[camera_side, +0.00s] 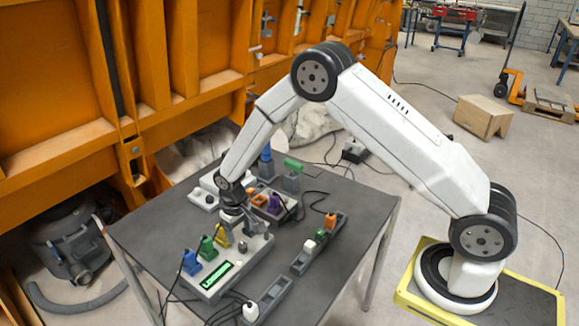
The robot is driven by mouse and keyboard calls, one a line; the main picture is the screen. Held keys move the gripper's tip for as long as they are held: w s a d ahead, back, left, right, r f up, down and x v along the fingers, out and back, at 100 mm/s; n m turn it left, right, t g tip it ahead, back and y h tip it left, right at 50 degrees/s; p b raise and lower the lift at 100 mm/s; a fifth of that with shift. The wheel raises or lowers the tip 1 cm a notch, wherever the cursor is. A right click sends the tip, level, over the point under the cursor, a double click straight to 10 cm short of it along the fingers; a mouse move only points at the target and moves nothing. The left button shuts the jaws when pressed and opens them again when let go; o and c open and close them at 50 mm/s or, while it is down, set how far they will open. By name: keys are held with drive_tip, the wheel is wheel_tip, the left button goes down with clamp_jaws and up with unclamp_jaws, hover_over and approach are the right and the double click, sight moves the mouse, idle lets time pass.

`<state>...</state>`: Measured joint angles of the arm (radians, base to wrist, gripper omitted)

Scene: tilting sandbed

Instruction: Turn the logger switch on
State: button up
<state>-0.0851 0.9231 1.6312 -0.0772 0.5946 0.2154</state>
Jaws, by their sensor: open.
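The logger appears to be the light grey box (239,281) on the dark table, with a lit green display (217,274) on its front. Blue (191,262), green (207,247) and yellow (222,236) plugs stand in a row along its left side. A small dark knob or switch (244,246) shows on its top; its setting is too small to tell. My gripper (233,222) points down over the far end of the box, just behind the yellow plug. It is open and nothing shows between the fingers. Whether it touches the box cannot be told.
A grey holder with orange, white and green plugs (320,241) lies to the right. Another holder (272,296) with a white plug is at the front. Behind my gripper are a block with orange and purple plugs (262,201) and a green-handled piece (292,168). Cables cross the table (330,275).

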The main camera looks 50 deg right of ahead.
drive_tip(key=shift+a+r, duration=0.1)
drive_tip(key=shift+r, duration=1)
drive_tip(key=shift+s+r, duration=0.2)
drive_tip(key=shift+r, duration=0.15)
drive_tip(key=s+d+r+t, duration=0.1)
drive_tip(key=s+r, duration=0.5)
drive_tip(key=s, duration=0.4)
drive_tip(key=s+d+r+t, duration=0.1)
drive_tip(key=s+d+r, duration=0.1)
drive_tip(key=s+r, duration=0.4)
drive_tip(key=shift+s+d+n+t+y, duration=0.3)
drive_tip(key=shift+s+n, duration=0.1)
drive_tip(key=shift+s, duration=1.45)
drive_tip(key=shift+r, duration=0.1)
